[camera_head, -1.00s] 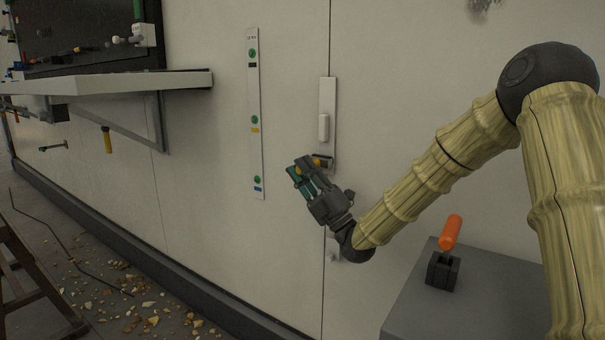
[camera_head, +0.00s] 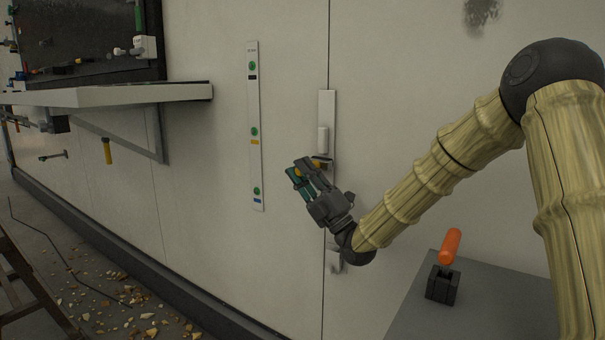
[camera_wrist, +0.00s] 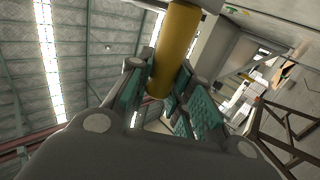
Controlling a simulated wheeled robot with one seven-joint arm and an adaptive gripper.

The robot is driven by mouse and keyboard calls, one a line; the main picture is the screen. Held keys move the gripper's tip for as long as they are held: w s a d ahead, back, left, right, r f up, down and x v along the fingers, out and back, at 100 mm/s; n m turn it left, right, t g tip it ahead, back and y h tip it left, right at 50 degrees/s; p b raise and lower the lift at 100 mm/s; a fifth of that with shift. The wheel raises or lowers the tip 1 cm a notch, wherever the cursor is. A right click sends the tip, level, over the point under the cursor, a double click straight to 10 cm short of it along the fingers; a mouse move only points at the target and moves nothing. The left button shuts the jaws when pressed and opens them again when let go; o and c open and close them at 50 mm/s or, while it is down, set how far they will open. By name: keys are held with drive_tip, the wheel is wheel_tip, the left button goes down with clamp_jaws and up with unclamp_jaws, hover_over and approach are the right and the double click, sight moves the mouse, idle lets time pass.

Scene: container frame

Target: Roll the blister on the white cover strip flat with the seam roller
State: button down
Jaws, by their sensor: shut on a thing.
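The white cover strip (camera_head: 327,105) stands upright on the pale wall along a vertical seam, in the head view. A raised white blister (camera_head: 323,139) bulges from its lower part. My gripper (camera_head: 303,178) is in front of the wall, just below and left of the blister, shut on the yellow handle of the seam roller (camera_head: 320,166). The roller's dark head is close under the blister; whether it touches the strip I cannot tell. In the wrist view the yellow handle (camera_wrist: 174,50) is between the teal finger pads; the roller head and strip are out of sight there.
A narrow marked strip (camera_head: 254,120) with green dots is on the wall to the left. A pale shelf (camera_head: 110,95) juts out further left. An orange-handled tool (camera_head: 450,246) stands in a black holder on a grey cabinet (camera_head: 480,300) at lower right. Rubble lies on the floor.

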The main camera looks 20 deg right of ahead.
drive_tip(key=s+a+b, duration=0.4)
drive_tip(key=s+a, duration=0.5)
drive_tip(key=a, duration=0.3)
idle(1.0)
drive_tip(key=shift+s, duration=0.1)
